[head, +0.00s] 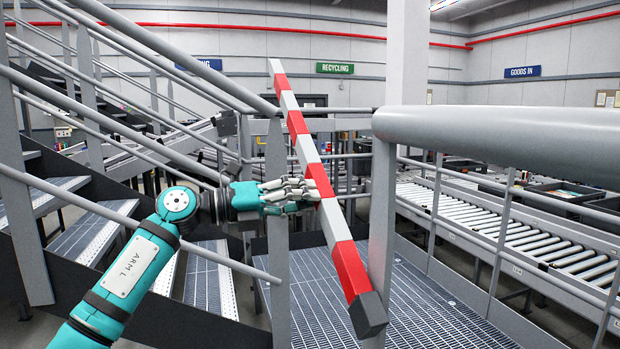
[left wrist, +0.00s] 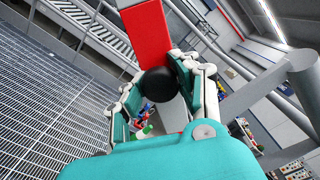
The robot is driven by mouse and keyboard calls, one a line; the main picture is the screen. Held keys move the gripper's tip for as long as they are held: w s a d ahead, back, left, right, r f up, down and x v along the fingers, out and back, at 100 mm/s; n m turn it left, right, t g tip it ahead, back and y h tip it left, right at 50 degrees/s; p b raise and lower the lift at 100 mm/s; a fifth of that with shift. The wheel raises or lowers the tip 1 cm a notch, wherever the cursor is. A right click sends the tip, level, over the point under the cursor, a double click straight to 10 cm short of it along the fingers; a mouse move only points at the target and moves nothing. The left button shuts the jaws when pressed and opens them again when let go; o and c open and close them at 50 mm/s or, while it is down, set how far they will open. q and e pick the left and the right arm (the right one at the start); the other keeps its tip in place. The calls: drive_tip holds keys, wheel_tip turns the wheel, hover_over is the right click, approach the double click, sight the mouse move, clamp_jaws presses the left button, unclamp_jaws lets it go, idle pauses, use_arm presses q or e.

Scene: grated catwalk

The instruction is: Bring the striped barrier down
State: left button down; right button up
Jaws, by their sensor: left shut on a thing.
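The red and white striped barrier (head: 309,158) slants across the middle of the head view, from its far end at the upper left to its dark end cap at the lower right. It is tilted. My left gripper (head: 312,194) is at the barrier's side, around its middle. In the left wrist view the fingers (left wrist: 160,88) are shut on a round black knob (left wrist: 156,84) in front of the barrier's red section (left wrist: 147,36). The fingers partly hide the knob. My right gripper is in neither view.
A thick grey handrail (head: 500,138) runs on the right, by a grey post (head: 381,230). Metal stairs with railings (head: 85,240) rise on the left. Grated floor (head: 430,305) lies below the barrier. A roller conveyor (head: 510,228) stands beyond the right railing.

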use_arm(q)
drive_tip(key=w+f+n, duration=0.1)
drive_tip(key=f+n, duration=0.2)
drive_tip(key=f, duration=0.3)
drive_tip(key=w+a+f+n, duration=0.1)
drive_tip(key=w+f+n, duration=0.1)
drive_tip(key=f, duration=0.4)
drive_tip(key=shift+w+f+n, duration=0.25)
drive_tip(key=shift+f+n, duration=0.1)
drive_tip(key=shift+n, duration=0.55)
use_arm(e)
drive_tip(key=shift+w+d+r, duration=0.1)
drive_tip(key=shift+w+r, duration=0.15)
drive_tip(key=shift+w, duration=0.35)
use_arm(q)
drive_tip(key=shift+a+f, duration=0.1)
drive_tip(key=shift+f, duration=0.1)
drive_tip(key=c, duration=1.2)
unclamp_jaws()
drive_tip(key=shift+c, duration=0.2)
drive_tip(key=o, duration=0.3)
drive_tip(key=shift+s+a+r, duration=0.1)
drive_tip(key=shift+a+r, duration=0.05)
drive_tip(key=shift+a, duration=0.05)
drive_tip(key=v, duration=1.2)
